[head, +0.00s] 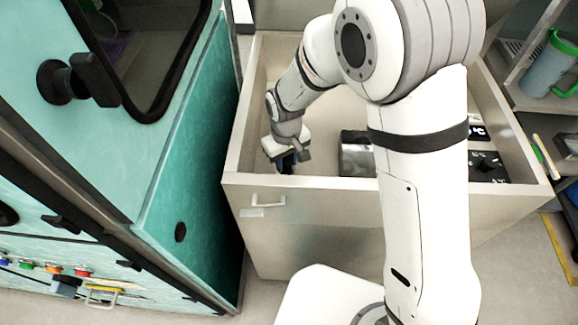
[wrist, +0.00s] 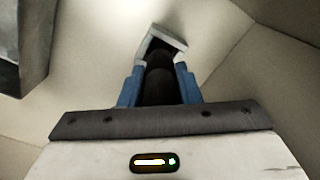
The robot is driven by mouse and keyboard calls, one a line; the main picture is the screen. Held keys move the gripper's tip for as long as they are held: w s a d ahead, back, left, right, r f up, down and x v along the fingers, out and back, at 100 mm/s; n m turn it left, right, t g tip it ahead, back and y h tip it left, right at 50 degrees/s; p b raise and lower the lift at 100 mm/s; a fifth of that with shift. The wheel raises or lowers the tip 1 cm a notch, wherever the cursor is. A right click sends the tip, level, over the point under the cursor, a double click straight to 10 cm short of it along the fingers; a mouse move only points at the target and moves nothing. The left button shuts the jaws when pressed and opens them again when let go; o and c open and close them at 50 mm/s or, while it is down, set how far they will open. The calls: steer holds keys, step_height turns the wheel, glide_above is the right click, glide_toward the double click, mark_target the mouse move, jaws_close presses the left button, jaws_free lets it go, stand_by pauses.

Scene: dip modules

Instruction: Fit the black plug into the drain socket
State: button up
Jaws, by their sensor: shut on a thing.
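My gripper (wrist: 160,72) has two blue fingers, shut on the black plug (wrist: 158,84), a dark rounded piece between them. In the wrist view a pale, square-edged frame (wrist: 178,42) with a dark inside lies just beyond the plug's far end. It looks like the drain socket. I cannot tell whether the plug is inside it or only in front of it. In the head view my gripper (head: 287,163) points down inside the left part of a pale open-topped basin (head: 330,184). The basin's front wall and my gripper hide the plug and socket there.
A dark grey box (head: 356,155) stands in the basin to the right of my gripper; a grey block (wrist: 30,45) shows at the wrist view's left. A teal cabinet (head: 190,170) stands close on the left. Basin walls surround my gripper.

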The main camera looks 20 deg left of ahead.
mark_target(287, 169)
steer(key=shift+f, duration=1.75)
steer(key=shift+f, duration=0.15)
steer(key=o, duration=1)
